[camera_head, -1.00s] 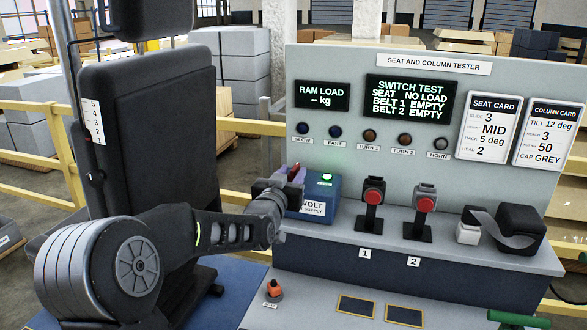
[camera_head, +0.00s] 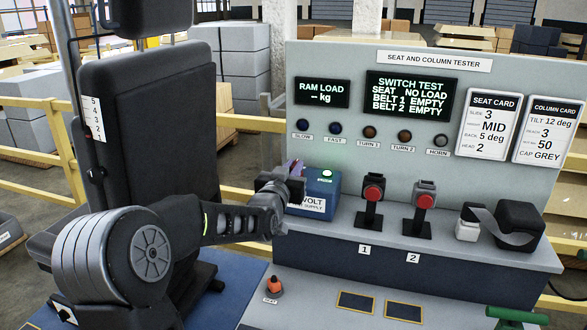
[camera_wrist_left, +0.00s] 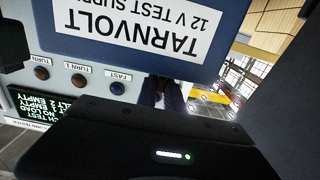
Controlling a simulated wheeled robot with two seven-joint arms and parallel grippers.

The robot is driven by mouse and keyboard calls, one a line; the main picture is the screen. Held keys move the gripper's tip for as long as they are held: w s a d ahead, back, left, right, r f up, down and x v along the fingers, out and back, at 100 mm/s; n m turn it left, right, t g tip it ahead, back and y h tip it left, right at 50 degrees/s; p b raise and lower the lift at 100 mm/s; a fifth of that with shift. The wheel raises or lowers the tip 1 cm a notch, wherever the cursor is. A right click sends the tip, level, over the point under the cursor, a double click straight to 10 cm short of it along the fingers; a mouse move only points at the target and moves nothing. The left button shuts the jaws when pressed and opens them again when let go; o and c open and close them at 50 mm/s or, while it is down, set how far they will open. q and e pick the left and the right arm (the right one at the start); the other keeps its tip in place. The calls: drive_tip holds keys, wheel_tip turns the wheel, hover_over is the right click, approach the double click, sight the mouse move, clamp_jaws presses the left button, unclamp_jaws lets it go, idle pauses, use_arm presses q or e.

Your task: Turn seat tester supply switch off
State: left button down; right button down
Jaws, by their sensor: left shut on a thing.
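The blue supply box (camera_head: 322,187) stands on the bench ledge at the left end of the tester, with a lit green lamp (camera_head: 327,174) on top. Its white label (camera_wrist_left: 130,25) reads upside down in the left wrist view. My left gripper (camera_head: 295,168) is at the box's left side, its fingers close against it. The switch's position cannot be made out. My right gripper is out of view.
The tester panel (camera_head: 375,140) rises behind the box. Two red-button stands (camera_head: 373,194) are to its right, with a black reel (camera_head: 520,228) beyond. The seat (camera_head: 148,135) stands left, beside my arm. An orange-topped knob marked SEAT (camera_head: 274,288) is in front.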

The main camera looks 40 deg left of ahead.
use_arm(q)
drive_tip(key=shift+d+n+y, duration=0.1)
drive_tip(key=shift+n+y, duration=0.3)
drive_tip(key=shift+y, duration=0.2)
drive_tip(key=shift+w+g+y, duration=0.1)
drive_tip(key=shift+g+y, duration=0.2)
drive_tip(key=shift+d+n+g+y, duration=0.2)
drive_tip(key=shift+n+g+y, duration=0.2)
drive_tip(key=shift+n+y, duration=0.3)
drive_tip(key=n+g+y+p, duration=0.3)
drive_tip(key=y, duration=0.1)
drive_tip(key=shift+w+d+r+p, duration=0.2)
drive_tip(key=shift+w+p, duration=0.05)
drive_tip(key=shift+p, duration=0.05)
drive_tip(key=n+g+y, duration=0.1)
drive_tip(key=n+g+y+p, duration=0.1)
drive_tip(key=n+g, duration=0.1)
drive_tip(key=shift+w+d+f+g+y+p, duration=0.1)
drive_tip(key=shift+w+g+y+p, duration=0.05)
drive_tip(key=shift+g+y+p, duration=0.15)
drive_tip(key=shift+n+g+y, duration=0.5)
drive_tip(key=shift+n+g, duration=0.3)
drive_tip(key=shift+g, duration=0.3)
drive_tip(key=shift+w+f+n+g+y+b, duration=0.15)
drive_tip(key=shift+n+g+y+b, duration=0.25)
drive_tip(key=shift+n+g, duration=1)
drive_tip(key=shift+g, duration=0.4)
